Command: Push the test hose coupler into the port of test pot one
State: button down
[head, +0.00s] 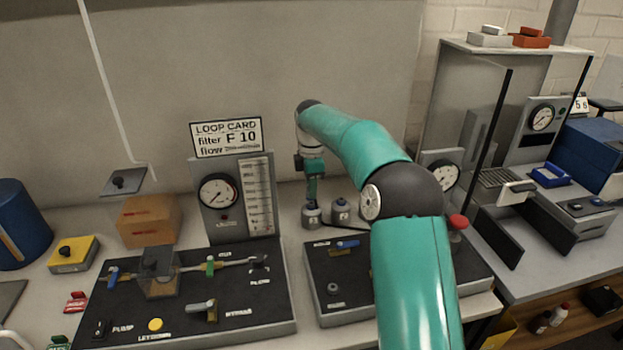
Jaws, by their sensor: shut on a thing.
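My gripper (313,188) points down at the back of the bench, beyond my bent teal arm, and is shut. The piece in its jaws is too small to make out clearly; it fits the test hose coupler. Directly below is a small grey pot (312,216), and a second similar grey pot (341,211) stands just to its right. I cannot read which is test pot one. The gripper tip covers the top of the left pot, so its port is hidden and I cannot tell whether the coupler is in it. A thin dark hose runs near the pots' bases.
A gauge panel (219,215) with a loop card (226,137) stands left of the pots. A black valve board (190,310) lies in front of it. Another black board (333,313) lies partly behind my arm. A brown box (150,222) and blue drum (20,225) stand left.

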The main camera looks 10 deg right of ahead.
jog(key=shift+f, duration=0.7)
jog(key=shift+d+f, duration=0.1)
dwell(1.6)
jog(key=c, duration=1.1)
grip_release()
notch_tip(320, 180, up, 14)
jog(key=shift+f, duration=0.1)
jog(key=shift+s, duration=0.15)
